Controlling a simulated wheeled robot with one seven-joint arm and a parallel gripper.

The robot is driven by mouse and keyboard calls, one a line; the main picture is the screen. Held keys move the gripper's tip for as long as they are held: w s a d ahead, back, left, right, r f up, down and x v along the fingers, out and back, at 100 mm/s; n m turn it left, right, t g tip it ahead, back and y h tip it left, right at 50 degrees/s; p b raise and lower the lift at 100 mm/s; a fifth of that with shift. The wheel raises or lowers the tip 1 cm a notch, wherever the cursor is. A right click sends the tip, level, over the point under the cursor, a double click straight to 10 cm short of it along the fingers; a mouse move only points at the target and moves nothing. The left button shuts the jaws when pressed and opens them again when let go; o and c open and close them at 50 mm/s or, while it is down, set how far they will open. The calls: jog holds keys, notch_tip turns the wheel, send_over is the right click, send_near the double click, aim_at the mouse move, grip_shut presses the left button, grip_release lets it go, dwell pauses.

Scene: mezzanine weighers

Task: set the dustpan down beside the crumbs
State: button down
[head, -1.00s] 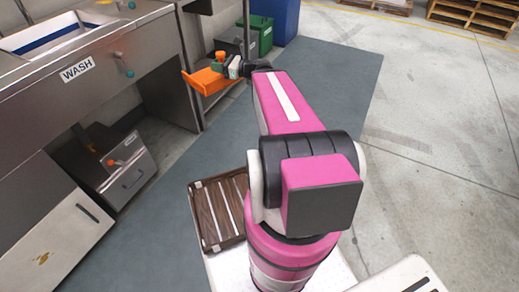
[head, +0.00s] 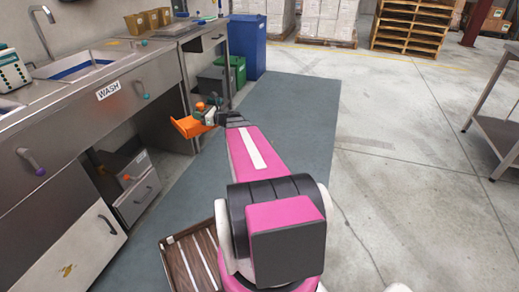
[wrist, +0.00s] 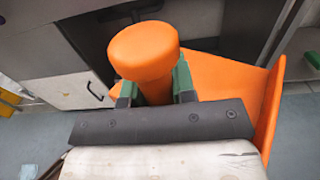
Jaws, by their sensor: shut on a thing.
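The orange dustpan (head: 190,126) is held out in front of the steel counter in the head view, above the grey-blue floor mat. Its wide pan (wrist: 225,85) and thick round-ended handle (wrist: 143,55) fill the middle of the wrist view. My gripper (head: 211,114) is shut on the handle, with a green finger on each side of it in the wrist view. The pan is off the floor. I cannot make out any crumbs in either view.
A steel counter (head: 150,62) with a WASH label runs along the left. Green (head: 236,70) and blue (head: 247,48) bins stand beyond the dustpan. The floor mat (head: 290,130) is clear to the right. A steel table (head: 497,130) stands at far right.

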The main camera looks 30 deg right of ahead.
jog(key=w+d+f+m+t+h, duration=0.2)
jog(key=w+d+f+m+h, duration=0.1)
jog(key=w+d+f, duration=0.65)
jog(key=w+d+f+m+t+h, duration=0.2)
jog(key=w+d+f+h, duration=0.3)
jog(key=d+f, duration=0.8)
jog(key=w+d+f+m+h, duration=0.2)
jog(key=d+f+h, duration=0.1)
jog(key=d+f, duration=0.95)
jog(key=w+d+f+m+h, duration=0.25)
jog(key=d+f, duration=0.75)
jog(key=f, duration=0.5)
notch_tip(320, 180, down, 9)
jog(key=shift+s+t, duration=0.3)
jog(key=shift+s, duration=0.15)
jog(key=shift+f, duration=0.6)
jog(key=c, duration=0.9)
grip_release()
jog(key=shift+a, duration=0.1)
jog(key=shift+o, duration=0.2)
jog(key=shift+s, duration=0.1)
